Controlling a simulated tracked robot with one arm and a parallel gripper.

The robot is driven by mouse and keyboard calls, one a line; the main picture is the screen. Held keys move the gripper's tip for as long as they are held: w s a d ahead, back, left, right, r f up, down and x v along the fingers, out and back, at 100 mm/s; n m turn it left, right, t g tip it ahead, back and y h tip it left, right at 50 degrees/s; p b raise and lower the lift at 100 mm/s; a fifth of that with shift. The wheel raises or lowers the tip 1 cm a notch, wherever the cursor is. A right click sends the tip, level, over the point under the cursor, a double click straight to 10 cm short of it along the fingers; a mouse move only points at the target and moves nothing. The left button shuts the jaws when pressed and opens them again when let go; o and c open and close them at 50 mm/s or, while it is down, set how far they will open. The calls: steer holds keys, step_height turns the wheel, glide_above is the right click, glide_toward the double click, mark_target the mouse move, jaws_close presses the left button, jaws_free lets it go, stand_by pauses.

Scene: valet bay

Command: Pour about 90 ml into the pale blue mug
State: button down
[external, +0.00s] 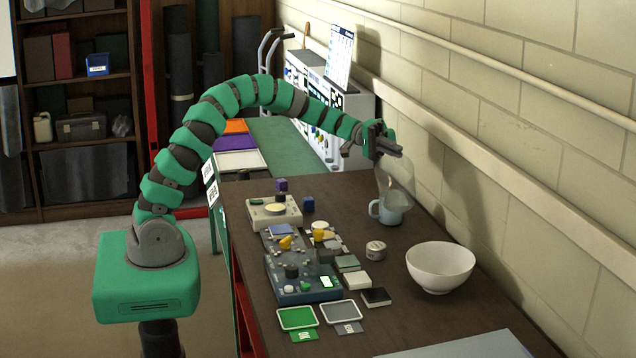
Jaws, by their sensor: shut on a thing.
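The pale blue mug (393,212) stands upright on the dark bench near the wall, with its handle to the left. My gripper (388,150) is above the mug, at the end of the green arm reaching over from the left. It is shut on a faint, see-through vessel (382,180) that hangs just below the jaws, close over the mug's rim. The vessel is small and hard to make out, so its exact tilt and contents cannot be told. A pale patch shows at the mug's mouth; whether it is liquid cannot be told.
A white bowl (440,270) and a small round tin (376,250) stand in front of the mug. Left of them are a scale-like device (272,214), a dark panel (290,290) with small parts, and green and grey trays. The wall runs close behind the mug.

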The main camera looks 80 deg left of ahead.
mark_target(394, 174)
steer(key=d, duration=0.1)
steer(key=d+f+b, duration=0.1)
steer(key=s+d+m+y+b, duration=0.1)
steer(key=shift+d+f, duration=0.2)
steer(key=shift+f, duration=0.1)
steer(key=shift+s+d+f+m+y+b, duration=0.15)
steer(key=shift+d+f+m+y+b, duration=0.25)
steer(key=shift+b, duration=0.8)
steer(key=shift+s+d+f+y, duration=0.1)
steer(key=shift+d+y, duration=0.2)
steer(key=shift+s+d+f+m+y+b, duration=0.1)
steer(key=shift+d+m+y+b, duration=0.25)
steer(key=shift+b, duration=0.4)
steer(key=shift+s+d+g+b, duration=0.15)
steer(key=shift+d+g+b, duration=0.15)
steer(key=shift+d+b, duration=0.15)
steer(key=shift+y, duration=0.25)
